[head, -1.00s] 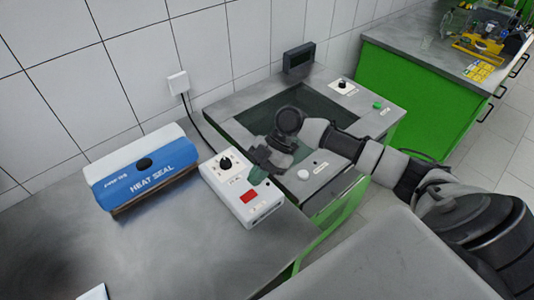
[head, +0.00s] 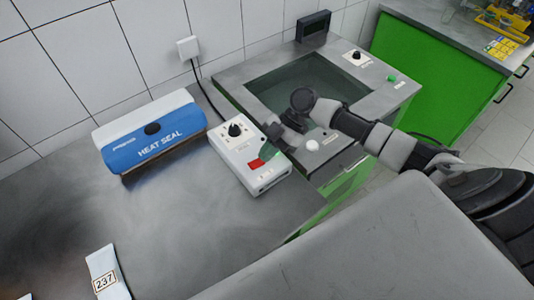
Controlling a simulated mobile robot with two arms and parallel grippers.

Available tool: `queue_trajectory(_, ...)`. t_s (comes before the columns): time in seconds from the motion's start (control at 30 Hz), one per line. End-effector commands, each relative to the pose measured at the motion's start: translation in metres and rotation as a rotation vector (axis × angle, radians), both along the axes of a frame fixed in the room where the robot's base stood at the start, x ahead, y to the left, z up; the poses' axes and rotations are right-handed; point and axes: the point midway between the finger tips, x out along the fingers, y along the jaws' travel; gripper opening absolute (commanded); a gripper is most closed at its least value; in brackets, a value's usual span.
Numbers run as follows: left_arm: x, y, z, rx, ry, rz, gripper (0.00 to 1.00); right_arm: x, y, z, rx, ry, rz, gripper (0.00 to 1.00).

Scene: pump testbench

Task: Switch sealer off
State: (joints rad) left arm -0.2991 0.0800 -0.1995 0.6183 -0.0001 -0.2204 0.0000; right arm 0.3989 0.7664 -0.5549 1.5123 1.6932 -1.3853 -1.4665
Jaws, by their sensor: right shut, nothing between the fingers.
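The heat sealer (head: 155,134), blue and white with "HEAT SEAL" on its front, stands on the grey metal table. To its right lies its white control box (head: 232,150) with a black knob (head: 235,130) and a red rocker switch (head: 256,164). I cannot tell whether the fingertips touch the switch. The left gripper is not in view.
A white wall socket (head: 188,48) feeds a dark cable down behind the box. A sunken basin unit (head: 383,101) with a knob and buttons stands right of the table. A pouch labelled 237 (head: 101,264) lies at the lower left. The table's middle is clear.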

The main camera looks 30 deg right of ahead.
Motion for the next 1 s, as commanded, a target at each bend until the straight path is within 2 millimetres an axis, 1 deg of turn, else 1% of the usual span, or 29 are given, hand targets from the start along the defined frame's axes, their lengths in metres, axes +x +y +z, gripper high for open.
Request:
queue_trajectory(0.17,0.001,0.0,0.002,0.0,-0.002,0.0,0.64,-0.001,0.001,0.001,0.0,0.003,0.002,0.0)
queue_trajectory(0.5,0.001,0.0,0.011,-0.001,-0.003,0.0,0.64,0.0,0.0,0.016,0.0,0.001,0.001,0.0)
queue_trajectory(0.87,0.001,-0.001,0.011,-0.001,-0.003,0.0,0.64,0.0,0.0,0.017,-0.001,0.001,0.0,0.0)
queue_trajectory(1.0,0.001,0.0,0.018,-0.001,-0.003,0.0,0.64,0.0,0.005,0.026,0.0,0.001,0.001,0.0)
